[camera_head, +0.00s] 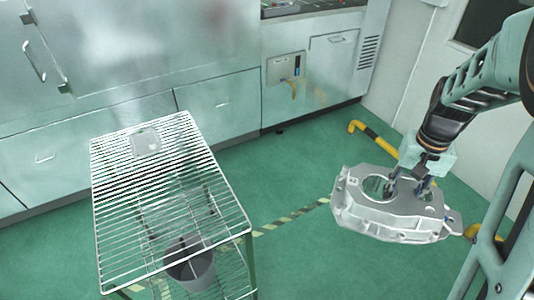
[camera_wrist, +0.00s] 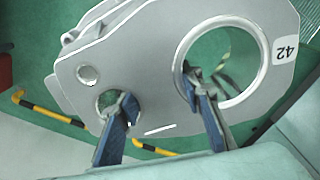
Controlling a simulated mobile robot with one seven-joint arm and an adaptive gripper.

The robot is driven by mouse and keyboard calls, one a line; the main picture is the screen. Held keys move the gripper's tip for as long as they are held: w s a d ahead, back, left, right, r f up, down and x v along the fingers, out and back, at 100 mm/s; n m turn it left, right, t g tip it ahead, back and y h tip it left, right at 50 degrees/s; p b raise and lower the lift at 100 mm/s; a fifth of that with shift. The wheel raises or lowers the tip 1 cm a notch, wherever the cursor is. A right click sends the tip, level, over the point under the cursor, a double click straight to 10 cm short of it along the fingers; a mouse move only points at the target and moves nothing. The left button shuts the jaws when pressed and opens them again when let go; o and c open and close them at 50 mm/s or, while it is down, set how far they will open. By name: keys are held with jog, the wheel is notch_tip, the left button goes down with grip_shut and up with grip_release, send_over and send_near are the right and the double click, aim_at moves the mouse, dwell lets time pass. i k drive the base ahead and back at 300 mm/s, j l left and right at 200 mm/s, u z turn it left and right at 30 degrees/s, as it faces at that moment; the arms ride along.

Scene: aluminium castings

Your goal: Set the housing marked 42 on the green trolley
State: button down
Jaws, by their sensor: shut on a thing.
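The grey cast housing (camera_head: 392,215) hangs from my gripper (camera_head: 407,192) in the air at the right of the head view, roughly level. In the wrist view the housing (camera_wrist: 150,50) carries a white label reading 42 (camera_wrist: 286,50) beside its large round opening. My gripper (camera_wrist: 155,92) is shut on the housing, with one finger at the small hole and the other at the large opening. The trolley (camera_head: 120,178), a wire-shelf rack with green legs, stands at the left of the head view, clear of the housing.
A small pale block (camera_head: 146,142) sits near the far end of the trolley's top shelf; the rest of that shelf is bare. A dark bucket (camera_head: 188,264) shows below it. Metal cabinets (camera_head: 220,105) line the back. A yellow-black rail (camera_head: 375,136) stands behind the housing.

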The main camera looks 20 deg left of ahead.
aim_at(178, 216)
jog(key=k+j, duration=0.1)
jog(key=j, duration=0.35)
jog(key=k+j, duration=0.1)
jog(key=j, duration=1)
jog(key=z, duration=0.05)
